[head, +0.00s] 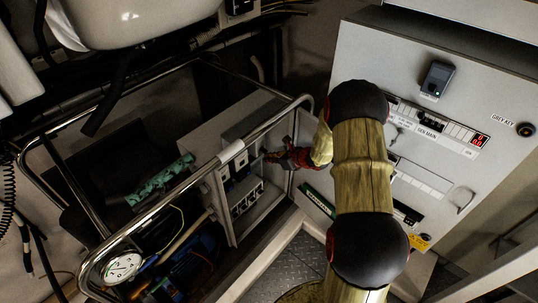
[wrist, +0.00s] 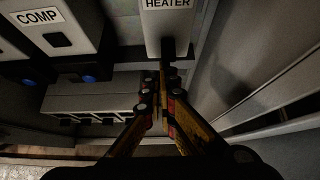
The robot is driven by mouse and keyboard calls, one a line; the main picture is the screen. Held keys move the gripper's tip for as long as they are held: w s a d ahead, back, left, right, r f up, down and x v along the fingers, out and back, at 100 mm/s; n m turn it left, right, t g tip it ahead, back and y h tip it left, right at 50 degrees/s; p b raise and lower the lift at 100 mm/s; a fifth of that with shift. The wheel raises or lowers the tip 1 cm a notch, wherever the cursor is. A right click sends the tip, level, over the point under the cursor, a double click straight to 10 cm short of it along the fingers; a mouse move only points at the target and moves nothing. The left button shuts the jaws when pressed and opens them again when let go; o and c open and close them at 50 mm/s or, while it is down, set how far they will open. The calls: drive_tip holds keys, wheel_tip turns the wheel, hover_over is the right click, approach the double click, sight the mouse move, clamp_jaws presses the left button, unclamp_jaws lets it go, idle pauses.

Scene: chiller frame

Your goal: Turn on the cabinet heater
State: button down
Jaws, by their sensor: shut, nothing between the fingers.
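A pale box labelled HEATER (wrist: 167,22) is at the top middle of the wrist view. A dark switch (wrist: 168,47) on its lower face is partly hidden by my fingertips. My gripper (wrist: 163,72) is shut and empty, its tips just below that switch; I cannot tell whether they touch it. In the head view my gripper (head: 268,157) reaches left into the open grey cabinet (head: 203,138), beside its small switch boxes. The head view is too small to read their labels or show the heater switch's position.
A similar box labelled COMP (wrist: 40,18) stands left of the heater box. A row of pale sockets (wrist: 95,100) lies below. A metal rail (head: 180,168) crosses in front of the cabinet. A large control panel (head: 375,60) stands on the right, and a pressure gauge (head: 122,268) is at lower left.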

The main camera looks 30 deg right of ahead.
drive_tip(key=r+g+p, duration=0.1)
drive_tip(key=p, duration=0.2)
drive_tip(key=g+h+p, duration=0.1)
drive_tip(key=p, duration=0.3)
drive_tip(key=shift+r+g, duration=0.3)
drive_tip(key=shift+r, duration=0.05)
drive_tip(key=shift+r+p, duration=0.6)
drive_tip(key=shift+r, duration=0.25)
drive_tip(key=shift+d+r, duration=0.1)
drive_tip(key=shift+w, duration=0.1)
wheel_tip(320, 180, down, 4)
drive_tip(key=s+b, duration=0.2)
drive_tip(key=b, duration=0.1)
drive_tip(key=w+r+p+v, duration=0.1)
drive_tip(key=v, duration=0.8)
drive_tip(key=shift+r+p, duration=0.4)
